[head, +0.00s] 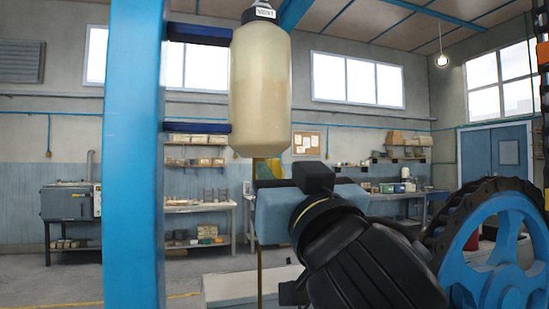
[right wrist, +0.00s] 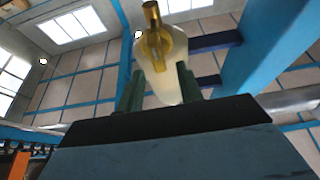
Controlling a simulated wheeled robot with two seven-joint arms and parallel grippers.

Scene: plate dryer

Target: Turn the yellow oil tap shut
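The yellow oil tap (right wrist: 154,38) shows in the right wrist view under the cream oil bottle (right wrist: 175,85). In the head view the bottle (head: 260,90) hangs beside a blue post, and my right gripper largely hides the tap. A thin brownish-yellow pipe (head: 260,280) runs down below. My right gripper (right wrist: 158,72) points up at the bottle from below. Its two dark green fingers are apart, with a gap between them. The tap appears in line with this gap, just beyond the fingertips; I cannot tell whether they touch. My left gripper is not in view.
A thick blue post (head: 134,150) stands left of the bottle, with dark blue brackets (head: 198,127) reaching to it. A blue wheel with a black chain (head: 495,250) stands at the right. Workbenches and shelves line the far wall.

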